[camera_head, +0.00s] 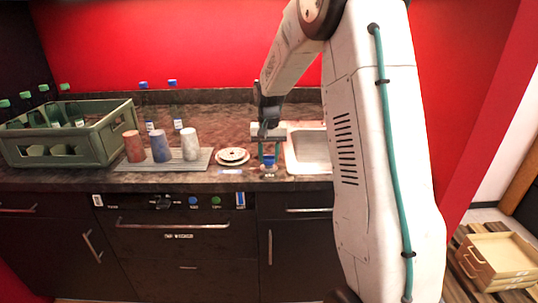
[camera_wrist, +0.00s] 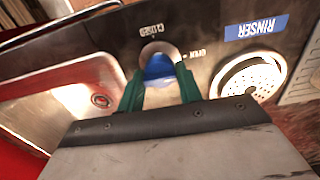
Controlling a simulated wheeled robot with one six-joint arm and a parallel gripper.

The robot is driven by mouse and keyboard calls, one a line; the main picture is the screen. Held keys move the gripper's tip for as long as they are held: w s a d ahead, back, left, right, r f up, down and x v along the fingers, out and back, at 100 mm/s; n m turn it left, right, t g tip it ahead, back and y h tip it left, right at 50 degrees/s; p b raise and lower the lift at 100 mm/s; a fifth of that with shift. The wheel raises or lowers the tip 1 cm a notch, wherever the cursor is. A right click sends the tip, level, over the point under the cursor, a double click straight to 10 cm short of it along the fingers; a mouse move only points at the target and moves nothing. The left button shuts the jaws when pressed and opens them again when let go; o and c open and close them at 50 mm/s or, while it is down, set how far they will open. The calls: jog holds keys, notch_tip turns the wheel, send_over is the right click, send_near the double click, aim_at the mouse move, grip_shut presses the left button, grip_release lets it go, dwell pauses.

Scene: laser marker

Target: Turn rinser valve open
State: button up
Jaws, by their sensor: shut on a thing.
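The rinser valve has a blue top in a pale round surround. In the wrist view the blue valve (camera_wrist: 160,68) sits between the two green fingers of my gripper (camera_wrist: 160,92), which is shut on it. A "CLOSED" mark is above the valve and an "OPEN" mark is to its right. I cannot tell which mark the handle points at. In the head view my gripper (camera_head: 268,152) reaches straight down to the valve (camera_head: 268,163) at the counter's front. The round perforated rinser (camera_wrist: 250,80) lies right of the valve, by the blue "RINSER" label (camera_wrist: 256,27).
The steel sink (camera_head: 308,150) is right of the valve in the head view. The rinser plate (camera_head: 233,156), a mat (camera_head: 165,165) with three cups and a green crate (camera_head: 95,150) with bottles stand to its left. Two bottles stand behind the cups.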

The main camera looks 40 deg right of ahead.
aim_at(269, 155)
dwell(0.4)
jog(key=o, duration=1)
jog(key=shift+r, duration=0.1)
notch_tip(269, 155, up, 8)
jog(key=shift+f, duration=0.15)
jog(key=s+a+r+n, duration=0.1)
jog(key=s+a+n, duration=0.1)
jog(key=s+a, duration=0.4)
jog(key=s+a+r+n+t, duration=0.1)
jog(key=s+a, duration=0.5)
jog(key=s, duration=1.1)
jog(key=s+a+r+n, duration=0.3)
jog(key=s+a, duration=0.4)
jog(key=s, duration=0.5)
jog(key=shift+r+n, duration=0.2)
jog(key=shift+n, duration=0.2)
